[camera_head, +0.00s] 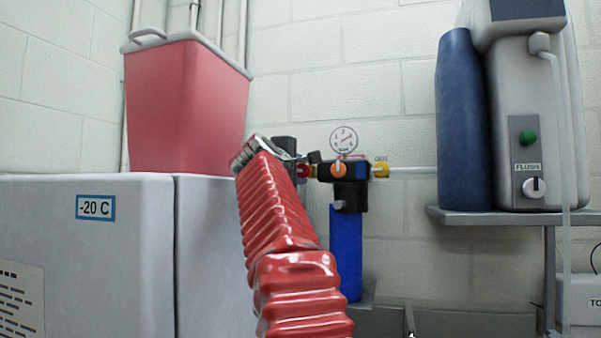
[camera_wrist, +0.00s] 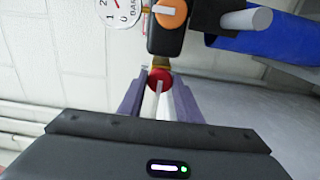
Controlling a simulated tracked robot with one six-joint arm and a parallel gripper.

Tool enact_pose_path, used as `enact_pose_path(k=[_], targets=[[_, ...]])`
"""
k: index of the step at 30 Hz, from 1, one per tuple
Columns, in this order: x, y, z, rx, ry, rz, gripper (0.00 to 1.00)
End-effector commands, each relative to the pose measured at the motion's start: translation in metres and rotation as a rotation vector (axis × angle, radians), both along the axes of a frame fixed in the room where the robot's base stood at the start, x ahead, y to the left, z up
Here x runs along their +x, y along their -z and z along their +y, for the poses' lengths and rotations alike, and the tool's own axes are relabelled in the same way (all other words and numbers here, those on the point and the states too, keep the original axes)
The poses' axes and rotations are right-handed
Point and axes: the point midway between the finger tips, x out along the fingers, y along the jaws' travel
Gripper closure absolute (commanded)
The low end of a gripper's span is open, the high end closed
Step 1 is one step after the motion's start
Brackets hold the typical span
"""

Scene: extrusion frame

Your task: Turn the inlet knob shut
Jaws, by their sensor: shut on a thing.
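The inlet knob is red, with a pale pointer bar. In the wrist view the knob (camera_wrist: 160,74) sits between the fingertips of my gripper (camera_wrist: 160,92), with the bar running down the picture towards the wrist. My gripper is shut on the knob. In the head view only part of the red knob (camera_head: 303,170) shows at the left of the black valve block (camera_head: 350,198), partly hidden by my red-sleeved arm. The orange knob (camera_head: 339,169) is on the block's front, and the yellow outlet knob (camera_head: 380,171) is at its right.
A pressure gauge (camera_head: 344,140) stands above the block and a blue cylinder (camera_head: 346,250) hangs below. A white freezer (camera_head: 120,250) with a red bin (camera_head: 185,105) on top is at left. A shelf (camera_head: 515,217) carries a grey machine (camera_head: 530,120) at right.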

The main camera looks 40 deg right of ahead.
Motion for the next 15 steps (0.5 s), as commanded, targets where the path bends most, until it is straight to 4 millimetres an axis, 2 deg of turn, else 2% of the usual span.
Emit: enact_pose_path(k=[4, 15], targets=[[0.0009, 0.0022, -0.0002, 0.004, 0.001, 0.003, 0.91], [0.0014, 0.0035, -0.0003, 0.028, 0.001, -0.039, 0.91]])
